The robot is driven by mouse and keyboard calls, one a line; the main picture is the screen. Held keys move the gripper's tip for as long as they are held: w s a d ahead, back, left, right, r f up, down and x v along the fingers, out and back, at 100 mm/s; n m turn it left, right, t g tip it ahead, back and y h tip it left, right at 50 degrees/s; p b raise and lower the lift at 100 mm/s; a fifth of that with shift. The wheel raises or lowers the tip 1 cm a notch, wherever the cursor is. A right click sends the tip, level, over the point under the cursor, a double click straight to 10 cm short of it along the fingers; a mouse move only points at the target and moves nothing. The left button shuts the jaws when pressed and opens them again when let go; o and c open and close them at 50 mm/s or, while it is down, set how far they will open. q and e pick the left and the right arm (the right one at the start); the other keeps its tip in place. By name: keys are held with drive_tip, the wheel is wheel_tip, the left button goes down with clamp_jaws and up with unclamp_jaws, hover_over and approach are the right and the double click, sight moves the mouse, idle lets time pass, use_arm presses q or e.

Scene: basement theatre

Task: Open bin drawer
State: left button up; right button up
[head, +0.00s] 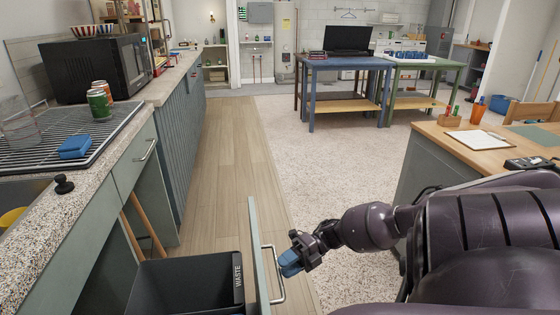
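The bin drawer is pulled out from under the left counter; its grey-green front panel (259,258) stands edge-on to me. A metal bar handle (275,272) is on the panel's outer face. Behind the panel is a black bin (190,283) marked WASTE, its top open. My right gripper (289,263), with blue at its fingertips, is at the handle, on the outer side of the panel. Whether its fingers are closed around the bar or only beside it cannot be told. My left gripper is not in view.
The speckled counter (60,215) on the left carries a drying rack (50,160), cans (100,103), a blue sponge (75,147) and a microwave (95,68). A wooden-topped desk (440,128) stands at right. The wood floor (225,160) ahead is clear.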

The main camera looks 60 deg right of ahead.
drive_tip(key=v, duration=0.7)
drive_tip(key=shift+s+d, duration=0.15)
drive_tip(key=shift+d, duration=0.2)
drive_tip(key=shift+r, duration=0.1)
